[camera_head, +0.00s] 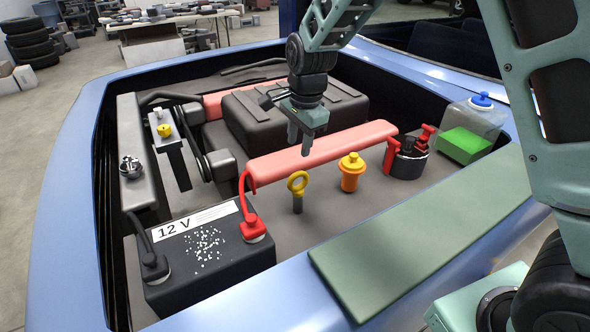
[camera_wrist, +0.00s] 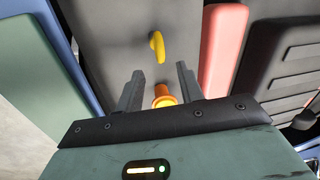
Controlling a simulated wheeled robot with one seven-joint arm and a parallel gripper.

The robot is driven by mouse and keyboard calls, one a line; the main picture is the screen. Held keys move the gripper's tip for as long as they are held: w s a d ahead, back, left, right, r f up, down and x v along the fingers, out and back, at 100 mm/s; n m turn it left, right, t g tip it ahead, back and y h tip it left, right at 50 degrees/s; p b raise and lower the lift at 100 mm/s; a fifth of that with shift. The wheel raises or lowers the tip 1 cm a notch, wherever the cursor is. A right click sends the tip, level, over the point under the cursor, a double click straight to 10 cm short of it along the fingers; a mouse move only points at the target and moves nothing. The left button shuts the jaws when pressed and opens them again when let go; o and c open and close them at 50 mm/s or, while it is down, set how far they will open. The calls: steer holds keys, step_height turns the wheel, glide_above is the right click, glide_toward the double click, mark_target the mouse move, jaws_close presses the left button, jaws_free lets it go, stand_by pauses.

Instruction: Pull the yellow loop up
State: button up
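The yellow loop (camera_head: 298,183) is a ring handle standing upright on a dark stem in the engine bay, just right of the battery. It also shows in the wrist view (camera_wrist: 157,46), ahead of the fingertips and apart from them. My gripper (camera_head: 299,143) hangs above and behind the loop in the head view, pointing down, with nothing held. In the wrist view its two fingers (camera_wrist: 160,80) are spread apart, with an orange cap (camera_wrist: 163,97) visible between them in the background.
A black 12 V battery (camera_head: 205,255) with a red cable stands left of the loop. An orange-yellow cap (camera_head: 351,172) stands to its right, and a pink-red bar (camera_head: 325,150) runs behind. A green mat (camera_head: 420,240) covers the front edge.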

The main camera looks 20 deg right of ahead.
mark_target(295, 174)
steer(key=f, duration=0.3)
steer(key=w+f+p, duration=0.1)
steer(key=f, duration=0.6)
steer(key=shift+w+a+f, duration=0.25)
steer(key=shift+f, duration=0.05)
steer(key=shift+r, duration=0.1)
jaws_close()
